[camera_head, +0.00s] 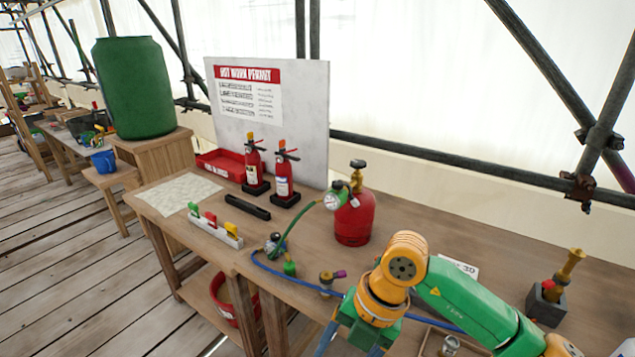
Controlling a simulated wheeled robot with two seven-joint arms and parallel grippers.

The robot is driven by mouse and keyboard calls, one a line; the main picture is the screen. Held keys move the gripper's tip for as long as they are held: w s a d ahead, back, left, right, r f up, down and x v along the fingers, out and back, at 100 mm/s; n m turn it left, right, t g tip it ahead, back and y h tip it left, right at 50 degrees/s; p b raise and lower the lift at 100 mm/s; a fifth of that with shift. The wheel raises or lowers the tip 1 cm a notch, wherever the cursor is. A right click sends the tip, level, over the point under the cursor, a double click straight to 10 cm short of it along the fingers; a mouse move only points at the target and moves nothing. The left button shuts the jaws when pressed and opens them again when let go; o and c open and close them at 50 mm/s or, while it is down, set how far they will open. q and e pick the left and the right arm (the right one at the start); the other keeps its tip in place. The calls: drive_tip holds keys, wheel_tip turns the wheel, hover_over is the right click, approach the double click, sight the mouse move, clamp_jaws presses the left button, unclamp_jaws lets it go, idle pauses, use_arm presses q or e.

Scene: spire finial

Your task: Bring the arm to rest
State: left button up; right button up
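My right arm, green and orange, comes in from the right over the front of the workbench (610,290). Its gripper (352,346) points down at the bottom edge of the picture. Its two fingers look spread apart, with nothing seen between them, though the tips are cut off. My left arm and gripper are not in view.
Two fire extinguishers (283,178) stand before a permit board (312,120). A brass torch-like piece (568,268) stands at right. Scaffold poles rise behind.

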drive_tip(key=s+a+r+n+g+y, duration=0.2)
drive_tip(key=s+a+r+y, duration=0.15)
drive_tip(key=a+y, duration=0.45)
drive_tip(key=a+r+m+t+y, duration=0.45)
drive_tip(key=r+y, duration=0.55)
drive_tip(key=r, duration=0.5)
drive_tip(key=w+d+f+m+t+h, duration=0.2)
drive_tip(key=w+d+m+t+h, duration=0.9)
drive_tip(key=m+t, duration=0.8)
drive_tip(key=d+f+m+g+h, duration=0.4)
drive_tip(key=d+f+m+h, duration=0.55)
drive_tip(key=f, duration=0.45)
drive_tip(key=s+d+f+n+g+h, duration=0.1)
drive_tip(key=s+d+f+g, duration=0.1)
drive_tip(key=s+f+g, duration=0.65)
drive_tip(key=s+d+f+n+g, duration=0.1)
drive_tip(key=s+d+f+g, duration=0.3)
drive_tip(key=s+f, duration=0.75)
drive_tip(key=s+a+f+g, duration=0.1)
drive_tip(key=s+f+g, duration=0.15)
drive_tip(key=f, duration=1.15)
drive_tip(key=s+d+f, duration=0.1)
drive_tip(key=s+f, duration=1)
drive_tip(key=s, duration=0.2)
drive_tip(key=shift+s+d+f+g, duration=0.15)
drive_tip(key=shift+d+f+g, duration=0.05)
drive_tip(key=shift+d+g, duration=0.2)
